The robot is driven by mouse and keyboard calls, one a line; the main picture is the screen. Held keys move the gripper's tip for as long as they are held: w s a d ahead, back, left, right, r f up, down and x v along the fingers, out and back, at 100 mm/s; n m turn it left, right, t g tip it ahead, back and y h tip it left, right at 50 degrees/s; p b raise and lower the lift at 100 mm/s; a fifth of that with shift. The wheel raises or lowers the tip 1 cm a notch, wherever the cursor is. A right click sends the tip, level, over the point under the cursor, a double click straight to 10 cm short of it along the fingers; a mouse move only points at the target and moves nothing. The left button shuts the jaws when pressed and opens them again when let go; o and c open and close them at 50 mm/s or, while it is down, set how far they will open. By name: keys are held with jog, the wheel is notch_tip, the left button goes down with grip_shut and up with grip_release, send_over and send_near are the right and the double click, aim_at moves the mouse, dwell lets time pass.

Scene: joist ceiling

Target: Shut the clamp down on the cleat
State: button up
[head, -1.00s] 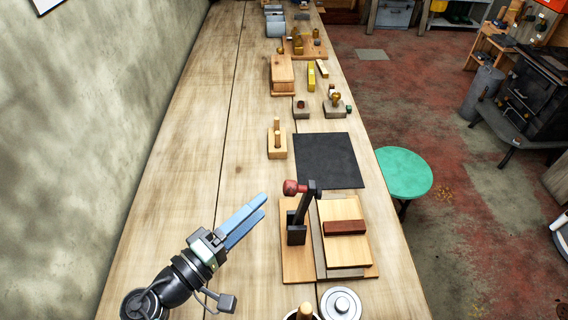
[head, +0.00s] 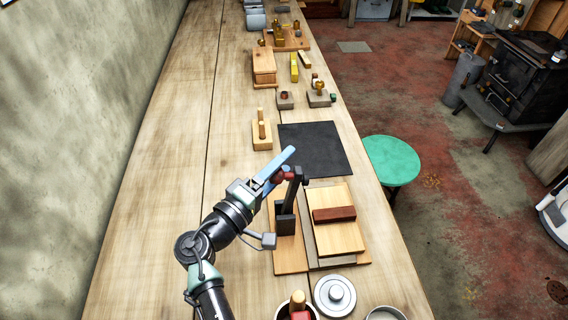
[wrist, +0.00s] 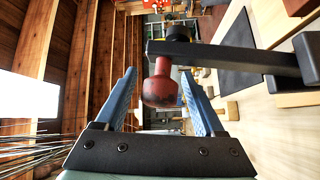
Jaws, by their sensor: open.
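The toggle clamp (head: 286,222) is a black post on a wooden base. Its black lever (head: 295,188) stands raised, with a red knob (head: 283,177) at its upper end. The cleat appears to be the dark red-brown bar (head: 334,214) lying on a pale wood block right of the clamp. My gripper (head: 287,160) is open at the knob, its blue fingers partly hiding it. In the wrist view the red knob (wrist: 162,90) shows between the two spread fingers, closer to the right one. I cannot tell whether either finger touches it.
A black mat (head: 314,149) lies beyond the clamp, with a wooden block with pegs (head: 262,135) to its left. The bench left of my arm is clear.

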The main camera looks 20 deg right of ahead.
jog(key=shift+w+d, duration=0.15)
jog(key=shift+d, duration=0.2)
jog(key=shift+c, duration=0.3)
grip_shut()
jog(key=shift+r, duration=0.1)
dwell(0.9)
